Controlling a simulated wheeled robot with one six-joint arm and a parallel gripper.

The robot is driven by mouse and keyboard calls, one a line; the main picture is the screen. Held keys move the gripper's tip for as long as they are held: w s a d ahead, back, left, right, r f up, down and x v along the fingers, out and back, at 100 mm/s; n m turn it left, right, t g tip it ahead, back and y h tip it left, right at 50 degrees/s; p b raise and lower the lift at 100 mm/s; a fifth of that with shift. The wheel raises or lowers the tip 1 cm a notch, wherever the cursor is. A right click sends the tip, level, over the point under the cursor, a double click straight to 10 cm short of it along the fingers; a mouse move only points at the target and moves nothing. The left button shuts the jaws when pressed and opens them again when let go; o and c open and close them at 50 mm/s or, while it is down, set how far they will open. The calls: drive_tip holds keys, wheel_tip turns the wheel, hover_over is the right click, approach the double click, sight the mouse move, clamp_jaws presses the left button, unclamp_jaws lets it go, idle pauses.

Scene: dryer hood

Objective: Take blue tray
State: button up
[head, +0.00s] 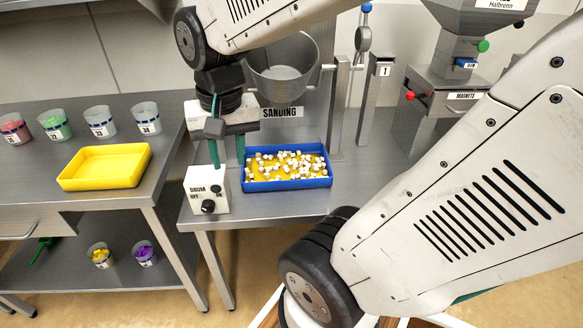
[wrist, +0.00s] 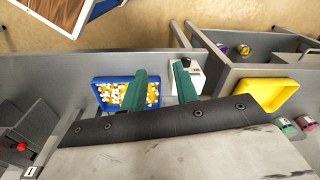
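The blue tray (head: 290,184) sits on the metal bench under the drum, holding many small white pieces over a yellow bottom. It also shows in the wrist view (wrist: 97,92), partly hidden by a finger and the gripper body. My gripper (head: 227,152) points down at the tray's left end, above bench height. Its two green fingers are apart with nothing between them, as the wrist view also shows (wrist: 162,78). One finger appears over the tray's near edge in that view, the other by the white switch box. I cannot tell whether either touches anything.
A white drum switch box (head: 207,190) stands just left of the blue tray. A metal drum (head: 282,75) hangs behind it. A yellow tray (head: 104,167) and several numbered cups are on the left table. A magnet hopper (head: 445,85) stands right. A gap separates the tables.

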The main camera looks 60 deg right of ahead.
drive_tip(key=w+d+f+m, duration=0.5)
drive_tip(key=d+m, duration=0.1)
drive_tip(key=d, duration=0.1)
drive_tip(key=m+g, duration=0.1)
drive_tip(key=m, duration=1.4)
hover_over(288, 181)
wheel_tip(288, 181, down, 16)
wheel_tip(288, 181, down, 8)
drive_tip(key=shift+w+r, duration=0.1)
drive_tip(key=shift+r, duration=0.15)
drive_tip(key=shift+f, duration=0.45)
drive_tip(key=shift+d, duration=0.1)
clamp_jaws()
